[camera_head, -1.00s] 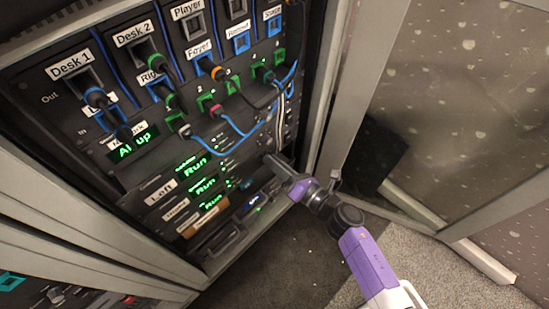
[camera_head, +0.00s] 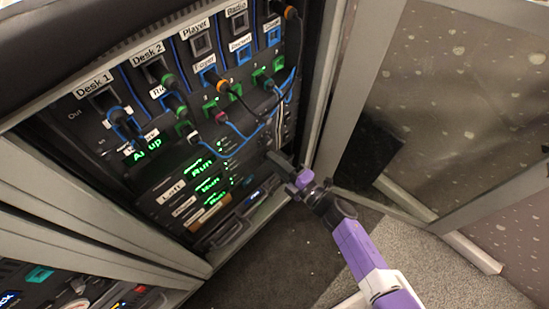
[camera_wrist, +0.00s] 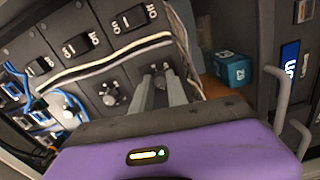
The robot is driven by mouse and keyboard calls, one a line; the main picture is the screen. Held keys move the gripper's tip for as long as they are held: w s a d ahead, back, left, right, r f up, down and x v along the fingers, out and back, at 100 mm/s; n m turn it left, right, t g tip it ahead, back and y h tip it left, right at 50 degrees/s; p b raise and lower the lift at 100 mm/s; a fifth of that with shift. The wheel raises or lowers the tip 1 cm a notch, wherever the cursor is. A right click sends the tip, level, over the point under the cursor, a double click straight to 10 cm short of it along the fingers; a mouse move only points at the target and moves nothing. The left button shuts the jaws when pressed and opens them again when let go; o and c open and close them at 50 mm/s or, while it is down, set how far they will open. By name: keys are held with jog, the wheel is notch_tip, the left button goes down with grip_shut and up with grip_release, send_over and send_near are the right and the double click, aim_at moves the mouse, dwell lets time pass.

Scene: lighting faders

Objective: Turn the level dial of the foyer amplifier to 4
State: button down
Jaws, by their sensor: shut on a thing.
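My gripper (camera_head: 279,159) reaches into the right side of the equipment rack. In the wrist view, its two grey fingers (camera_wrist: 158,76) are shut on a small dial (camera_wrist: 158,80) on a dark panel. The fingers hide most of this dial, so its pointer and setting cannot be read. Another knob (camera_wrist: 110,93) sits to its left, and a pale knob (camera_wrist: 68,112) is farther left. I cannot read an amplifier name beside the held dial. In the head view the arm end hides the dial.
Black rocker switches (camera_wrist: 133,18) line the panel above the dials. White and black cables (camera_wrist: 105,62) cross between them. A teal box (camera_wrist: 231,70) lies to the right. In the head view, plugged cables (camera_head: 240,95) hang across the rack, and an open door frame (camera_head: 345,90) stands right.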

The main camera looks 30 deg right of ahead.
jog(key=shift+m+p, duration=0.3)
jog(key=shift+m, duration=0.5)
jog(key=shift+f, duration=0.1)
jog(key=c, duration=1.3)
grip_release()
jog(key=p+v, duration=0.1)
jog(key=v, duration=0.6)
jog(key=shift+s+d, duration=0.15)
jog(key=shift+s, duration=0.2)
